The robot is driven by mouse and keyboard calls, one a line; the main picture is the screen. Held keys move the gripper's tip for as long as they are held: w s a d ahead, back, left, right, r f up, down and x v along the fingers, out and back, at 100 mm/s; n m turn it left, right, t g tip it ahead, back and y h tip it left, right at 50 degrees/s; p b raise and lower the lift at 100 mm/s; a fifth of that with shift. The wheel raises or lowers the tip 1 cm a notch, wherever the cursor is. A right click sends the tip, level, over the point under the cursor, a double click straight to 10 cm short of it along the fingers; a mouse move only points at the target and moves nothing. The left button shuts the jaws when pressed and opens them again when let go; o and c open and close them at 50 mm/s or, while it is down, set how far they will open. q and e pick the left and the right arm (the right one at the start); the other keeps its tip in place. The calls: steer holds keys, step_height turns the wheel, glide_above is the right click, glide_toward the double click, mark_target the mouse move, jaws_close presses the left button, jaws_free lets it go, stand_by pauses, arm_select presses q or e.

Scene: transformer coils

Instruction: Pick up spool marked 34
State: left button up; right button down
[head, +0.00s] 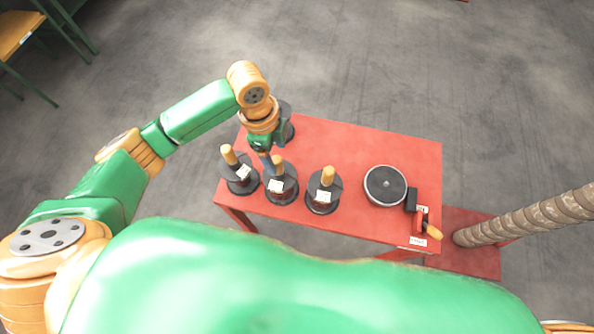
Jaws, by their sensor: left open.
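Several dark spools with wooden tops and white labels stand on a red table (385,144). The left spool (237,181), the middle spool (283,196) and the right spool (322,204) form a front row. Another dark spool (287,112) is behind my left wrist and mostly hidden. The label writing is too small to read, so I cannot tell which is marked 34. My left gripper (271,160) is open and points down just above the middle spool, close to its wooden top. Whether it touches the top is unclear. My right gripper is out of view.
A round dark turntable (385,184) sits on the table's right side, beside a small red device with a wooden handle (432,231). A ribbed post (525,216) rises beyond the table's right side. The table's back right area is clear.

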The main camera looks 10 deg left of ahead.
mark_target(278, 170)
arm_select(q)
steer(key=f, duration=0.3)
steer(key=s+f, duration=0.1)
steer(key=f, duration=0.1)
steer(key=shift+s+f, duration=0.15)
steer(key=shift+f, duration=0.6)
steer(key=shift+w+d+f, duration=0.1)
steer(key=shift+w+d, duration=0.15)
steer(key=shift+w, duration=0.05)
steer(key=shift+s+a, duration=0.1)
steer(key=c, duration=0.9)
jaws_close()
